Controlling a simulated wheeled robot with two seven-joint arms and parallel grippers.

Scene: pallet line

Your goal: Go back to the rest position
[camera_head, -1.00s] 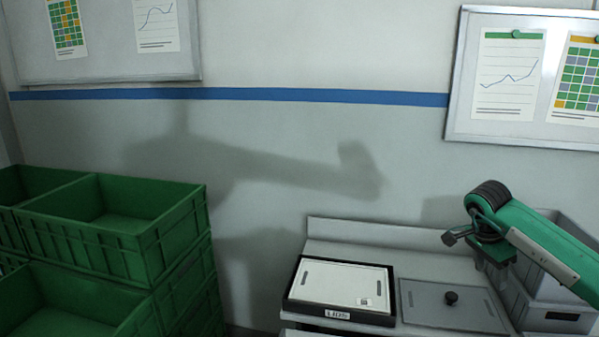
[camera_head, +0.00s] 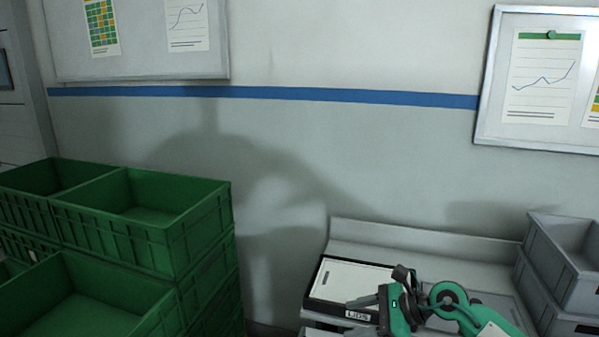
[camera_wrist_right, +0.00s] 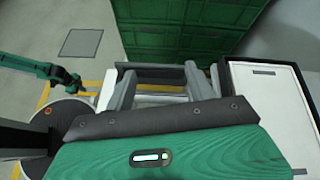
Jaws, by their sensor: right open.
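My right gripper (camera_head: 364,313) is at the bottom of the head view, in front of the bench and the black lid tray, its fingers towards the left. In the right wrist view its two grey fingers (camera_wrist_right: 160,88) stand apart with nothing between them. A green arm, seemingly my left one, reaches in from the left of the right wrist view. Its dark end (camera_wrist_right: 68,79) is too small to show any jaws. My left gripper does not show in the head view.
Stacked green crates (camera_head: 205,232) stand at the left. The black tray labelled LIDS (camera_head: 322,309) holds a white lid (camera_head: 350,284) on the grey bench (camera_head: 400,238). Grey bins (camera_head: 570,280) stand at the right. Wall boards hang behind.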

